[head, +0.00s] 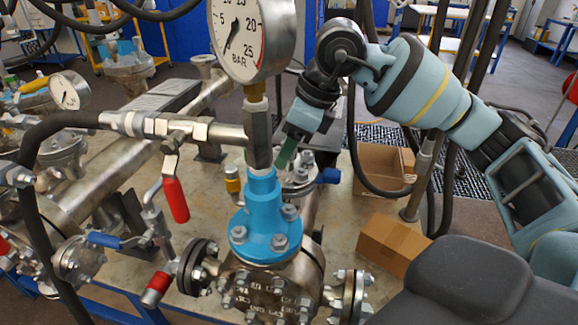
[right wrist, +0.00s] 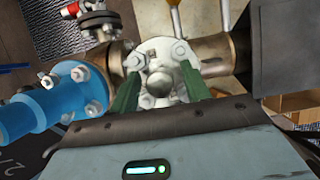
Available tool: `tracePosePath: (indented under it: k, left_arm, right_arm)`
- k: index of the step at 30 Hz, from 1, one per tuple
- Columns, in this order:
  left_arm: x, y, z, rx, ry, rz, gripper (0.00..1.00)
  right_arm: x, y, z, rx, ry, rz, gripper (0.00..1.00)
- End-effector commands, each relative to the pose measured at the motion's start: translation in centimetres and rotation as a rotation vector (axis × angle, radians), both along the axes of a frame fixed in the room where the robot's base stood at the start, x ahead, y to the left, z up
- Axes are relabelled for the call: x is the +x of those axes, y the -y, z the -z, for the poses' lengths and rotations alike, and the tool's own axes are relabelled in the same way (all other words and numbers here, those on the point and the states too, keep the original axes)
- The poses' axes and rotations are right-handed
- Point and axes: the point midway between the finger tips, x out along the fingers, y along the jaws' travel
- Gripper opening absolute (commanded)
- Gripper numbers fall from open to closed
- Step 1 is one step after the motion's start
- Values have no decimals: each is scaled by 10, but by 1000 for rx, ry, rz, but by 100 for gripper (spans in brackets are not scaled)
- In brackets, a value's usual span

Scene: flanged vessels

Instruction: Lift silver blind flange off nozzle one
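The silver blind flange (right wrist: 168,58) is a pale bolted disc with a round knob (right wrist: 166,88) in the right wrist view. My right gripper (right wrist: 159,76) has its two green fingers apart, one on each side of the knob. I cannot tell whether either finger touches it. In the head view my right gripper (head: 287,150) points down just behind the blue flanged neck (head: 262,215). There the silver flange (head: 300,178) is partly hidden by this neck. I cannot read any nozzle number. My left gripper is not in view.
A large pressure gauge (head: 250,38) on a stem rises close to my right gripper. A valve with a red handle (head: 175,199) stands left of the blue neck. Two cardboard boxes (head: 378,168) (head: 391,244) lie on the right.

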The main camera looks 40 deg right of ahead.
Motion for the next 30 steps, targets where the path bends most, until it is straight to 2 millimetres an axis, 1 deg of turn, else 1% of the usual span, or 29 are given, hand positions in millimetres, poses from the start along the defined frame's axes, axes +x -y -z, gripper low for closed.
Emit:
tracePosePath:
  k: [1,2,10,11,19,22,30]
  left_arm:
    - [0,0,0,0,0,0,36]
    - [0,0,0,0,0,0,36]
    - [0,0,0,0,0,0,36]
    - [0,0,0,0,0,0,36]
    - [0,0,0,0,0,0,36]
    - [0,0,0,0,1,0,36]
    - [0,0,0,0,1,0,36]
  right_arm:
    - [0,0,0,0,0,0,40]
    - [0,0,0,0,0,0,36]
    - [0,0,0,0,0,0,0]
    - [0,0,-3,3,7,0,0]
    - [1,0,-4,2,7,0,0]
    - [1,0,-8,3,8,0,0]
    - [1,-1,-33,4,8,0,0]
